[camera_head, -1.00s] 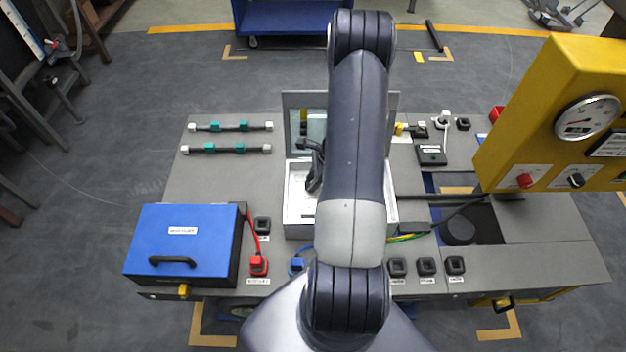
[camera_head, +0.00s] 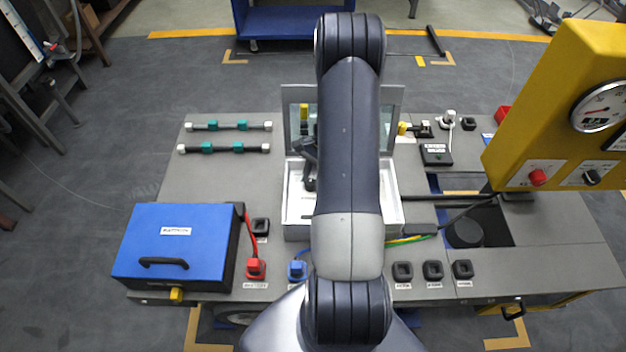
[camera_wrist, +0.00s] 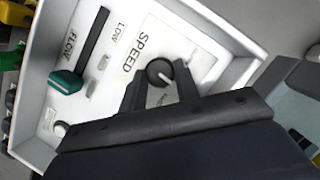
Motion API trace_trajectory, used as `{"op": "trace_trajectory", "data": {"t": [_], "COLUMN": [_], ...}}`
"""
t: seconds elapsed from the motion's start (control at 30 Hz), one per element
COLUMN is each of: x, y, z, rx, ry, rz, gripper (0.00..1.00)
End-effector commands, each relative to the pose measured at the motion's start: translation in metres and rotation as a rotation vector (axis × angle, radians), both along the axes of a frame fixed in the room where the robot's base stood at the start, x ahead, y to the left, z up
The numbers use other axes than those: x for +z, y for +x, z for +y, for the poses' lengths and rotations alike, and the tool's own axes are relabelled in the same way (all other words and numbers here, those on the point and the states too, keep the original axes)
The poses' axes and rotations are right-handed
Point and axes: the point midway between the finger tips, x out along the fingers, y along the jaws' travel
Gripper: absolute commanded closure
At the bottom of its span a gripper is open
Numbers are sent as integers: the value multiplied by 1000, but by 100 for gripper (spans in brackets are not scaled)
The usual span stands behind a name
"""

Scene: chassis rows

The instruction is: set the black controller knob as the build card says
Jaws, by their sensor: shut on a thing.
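The black controller knob (camera_wrist: 161,72) is round with a white pointer line and sits beside the word SPEED on a white panel. In the wrist view my gripper (camera_wrist: 159,80) has its two dark fingers on either side of the knob and is shut on it. The pointer line runs toward the lower right of that view. The white controller box (camera_head: 299,228) stands open in the head view, where my arm hides the knob. No readable build card shows.
A teal slider (camera_wrist: 66,82) by the word FLOW is left of the knob. The box's raised lid (camera_head: 393,95) stands behind it. A blue battery box (camera_head: 178,235) is at left; a yellow gauge panel (camera_head: 560,115) overhangs at right.

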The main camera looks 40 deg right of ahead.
Motion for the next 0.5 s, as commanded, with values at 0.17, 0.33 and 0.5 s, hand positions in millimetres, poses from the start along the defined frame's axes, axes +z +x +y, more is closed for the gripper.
{"op": "trace_trajectory", "data": {"t": [0.17, 0.33, 0.5], "x": [0, 0, 0], "y": [1, 1, 1], "z": [0, 0, 0], "rx": [57, 81, 84], "ry": [-1, 0, 0], "rz": [-1, 0, 0], "gripper": [93, 93, 93]}}
